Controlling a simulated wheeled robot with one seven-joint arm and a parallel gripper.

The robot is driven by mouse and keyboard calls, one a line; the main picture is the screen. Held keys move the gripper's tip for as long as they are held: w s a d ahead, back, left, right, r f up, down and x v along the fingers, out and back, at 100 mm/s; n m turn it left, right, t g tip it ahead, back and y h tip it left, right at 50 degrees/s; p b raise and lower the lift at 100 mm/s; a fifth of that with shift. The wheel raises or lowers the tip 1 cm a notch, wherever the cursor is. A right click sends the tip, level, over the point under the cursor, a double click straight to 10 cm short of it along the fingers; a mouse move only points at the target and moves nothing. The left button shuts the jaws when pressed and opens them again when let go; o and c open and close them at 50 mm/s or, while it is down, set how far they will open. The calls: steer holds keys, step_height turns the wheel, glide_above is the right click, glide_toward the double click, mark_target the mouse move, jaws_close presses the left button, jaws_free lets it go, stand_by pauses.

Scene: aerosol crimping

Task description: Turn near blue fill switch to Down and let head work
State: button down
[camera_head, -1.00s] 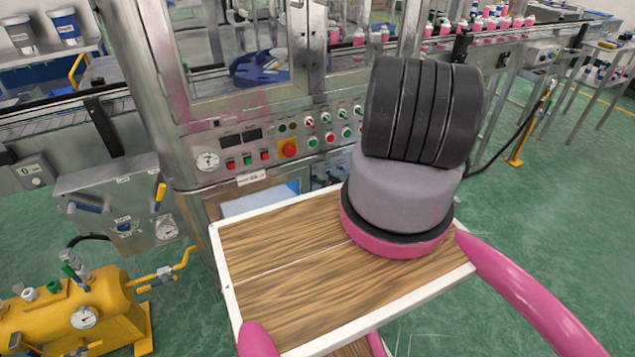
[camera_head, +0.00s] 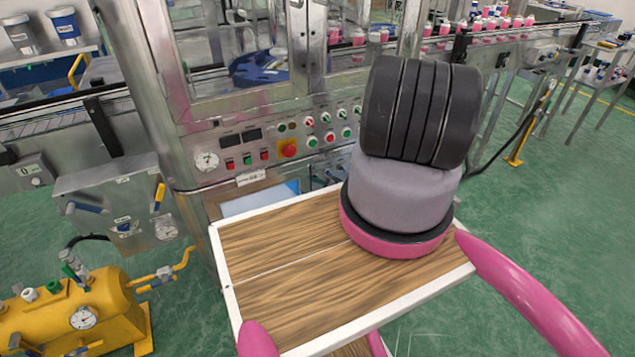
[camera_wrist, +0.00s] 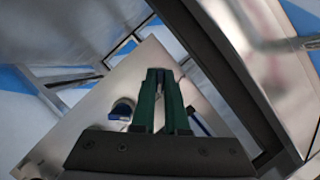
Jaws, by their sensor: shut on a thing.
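My gripper (camera_wrist: 160,76) shows in the wrist view as two green fingers close together, tips against or just at a bare metal panel (camera_wrist: 90,125). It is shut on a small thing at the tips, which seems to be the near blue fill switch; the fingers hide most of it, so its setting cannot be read. A blue knob (camera_wrist: 122,110) sits on the panel left of the fingers, and a blue handle (camera_wrist: 198,123) shows just right of them. In the head view, small blue switches (camera_head: 320,181) show low on the machine, partly covered by my arm; the gripper is hidden there.
The filling machine (camera_head: 215,130) has a front panel with a gauge, buttons and a red stop knob (camera_head: 289,148). A yellow tank (camera_head: 75,310) and a valve box (camera_head: 110,195) stand at the left. A conveyor with pink cans (camera_head: 490,25) runs behind. Green floor is free at the right.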

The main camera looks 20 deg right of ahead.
steer(key=c, duration=1.2)
jaws_free()
steer(key=shift+s+d, duration=0.1)
steer(key=shift+s, duration=0.05)
steer(key=v, duration=1)
steer(key=shift+s+r, duration=0.15)
steer(key=shift+s, duration=0.1)
